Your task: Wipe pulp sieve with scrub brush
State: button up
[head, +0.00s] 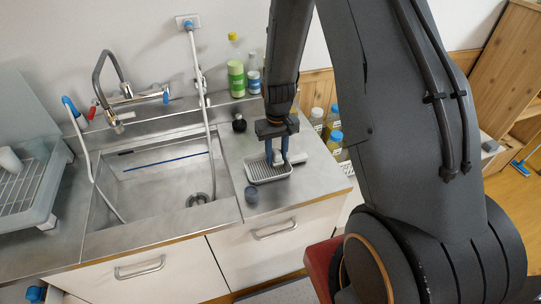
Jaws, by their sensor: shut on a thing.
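My gripper (277,158) points down over the counter right of the sink, its blue fingers closed on a small pale thing. I take it to be the scrub brush, but the fingers hide most of it. A light grey, ribbed shallow tray (262,174), which looks like the pulp sieve, lies on the counter directly under the fingers. I cannot tell whether the held thing touches it. A whitish block (298,158) sits just right of the fingers; whether it is part of the held thing is unclear.
The steel sink (150,185) is at left, with a dish rack (25,195) beyond. A black item (239,123) and bottles (236,78) stand behind; capped jars (334,140) stand at right.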

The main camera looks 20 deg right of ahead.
jog(key=shift+d, duration=1.1)
jog(key=shift+s, duration=1.55)
jog(key=shift+a, duration=2.7)
jog(key=shift+a, duration=0.1)
jog(key=shift+a, duration=2.6)
